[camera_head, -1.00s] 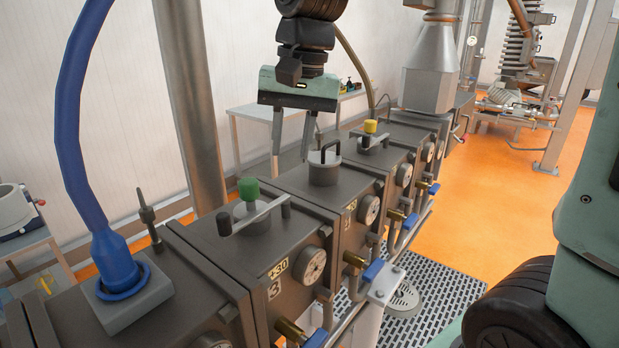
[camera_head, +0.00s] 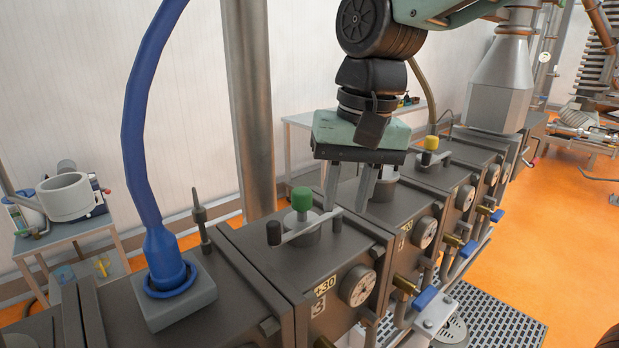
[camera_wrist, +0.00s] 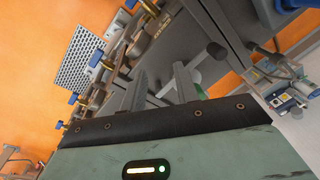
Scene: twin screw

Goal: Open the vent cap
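A lidded port with a green knob (camera_head: 302,198) and a crossbar (camera_head: 310,229) with black ends sits on the near barrel block marked +30 and 3. A grey cap (camera_head: 386,174) on the block behind is partly hidden by my gripper. A yellow-knobbed clamp (camera_head: 431,143) sits further back. I cannot tell for certain which is the vent cap. My gripper (camera_head: 345,207) points down, open and empty, its fingers just right of the green knob in the picture and near the crossbar's far end. Contact cannot be told. The fingers also show in the wrist view (camera_wrist: 160,85).
A blue hose (camera_head: 150,130) enters a grey base on the nearest block. A thin upright probe (camera_head: 202,220) stands beside it. Valves with blue handles (camera_head: 425,297) line the right side. A steel column (camera_head: 250,110) rises behind the blocks.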

